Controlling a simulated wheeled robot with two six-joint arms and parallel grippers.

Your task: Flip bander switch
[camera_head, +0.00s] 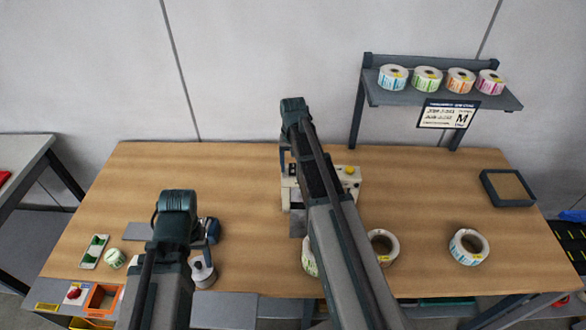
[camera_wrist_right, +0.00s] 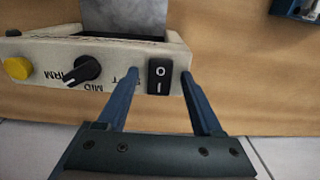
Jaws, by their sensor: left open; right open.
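The cream bander (camera_head: 350,178) stands on the table, partly behind my right arm; its front panel (camera_wrist_right: 120,55) fills the upper left of the right wrist view. The black rocker switch (camera_wrist_right: 158,79), marked O and I, sits near the panel's end. My right gripper (camera_wrist_right: 160,76) is open and empty, with one fingertip on either side of the switch; I cannot tell whether they touch the panel. In the head view it hangs at the bander's left end. My left gripper (camera_head: 177,205) is open over the table's left part, its fingers mostly hidden by its wrist.
A black knob (camera_wrist_right: 85,69) and yellow button (camera_wrist_right: 17,68) share the panel. Label rolls (camera_head: 468,247) lie at the front right. A shelf (camera_head: 440,98) with several rolls stands at the back right. The table's back left is clear.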

